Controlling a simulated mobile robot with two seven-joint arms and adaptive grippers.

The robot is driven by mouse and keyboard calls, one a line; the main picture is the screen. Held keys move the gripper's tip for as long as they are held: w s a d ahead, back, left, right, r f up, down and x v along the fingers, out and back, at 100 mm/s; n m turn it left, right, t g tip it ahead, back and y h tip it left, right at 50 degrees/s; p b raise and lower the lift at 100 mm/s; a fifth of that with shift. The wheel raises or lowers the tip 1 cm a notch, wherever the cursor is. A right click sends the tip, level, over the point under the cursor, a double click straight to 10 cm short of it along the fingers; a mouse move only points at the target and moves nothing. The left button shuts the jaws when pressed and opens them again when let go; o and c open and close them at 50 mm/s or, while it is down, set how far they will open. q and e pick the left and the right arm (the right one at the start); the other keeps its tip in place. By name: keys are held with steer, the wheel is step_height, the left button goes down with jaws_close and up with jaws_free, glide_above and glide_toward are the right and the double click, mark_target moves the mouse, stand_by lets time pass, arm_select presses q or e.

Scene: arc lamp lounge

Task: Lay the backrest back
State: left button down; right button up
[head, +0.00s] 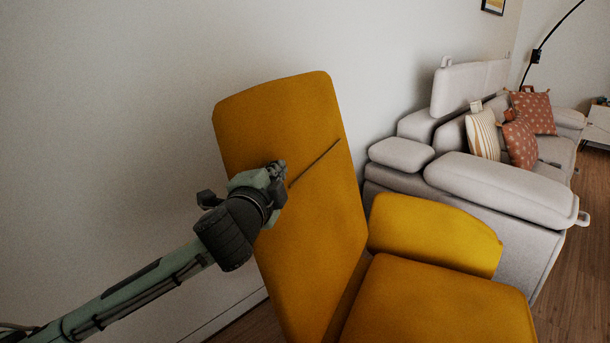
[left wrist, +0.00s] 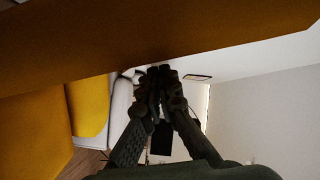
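The yellow armchair's backrest (head: 310,120) rises steeply behind its seat (head: 430,305), in the middle of the head view. My left gripper (head: 278,178) is at the front face of the backrest, near its left edge at mid-height. In the left wrist view the backrest (left wrist: 130,35) fills the top as a broad orange surface, close to the fingertips. The left fingers (left wrist: 160,78) come together there, with nothing seen between them. I cannot tell whether they touch the backrest. My right gripper is in neither view.
The chair's armrest (head: 435,235) is to the right of the backrest. A grey sofa (head: 480,220) with cushions stands beyond it. A plain wall (head: 110,130) is behind and left of the chair. Wooden floor (head: 585,270) is clear at the far right.

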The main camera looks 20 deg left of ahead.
arm_select(q)
steer(key=shift+n, duration=0.8)
steer(key=a, duration=0.2)
steer(key=a+f+b, duration=0.1)
steer(key=a, duration=0.2)
steer(key=a+f, duration=0.1)
steer(key=a, duration=0.2)
steer(key=shift+s+f, duration=0.1)
steer(key=shift+f, duration=0.1)
steer(key=shift+a+r, duration=0.1)
steer(key=shift+a, duration=0.25)
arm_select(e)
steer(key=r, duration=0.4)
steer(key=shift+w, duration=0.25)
arm_select(q)
steer(key=shift+d+r, duration=0.1)
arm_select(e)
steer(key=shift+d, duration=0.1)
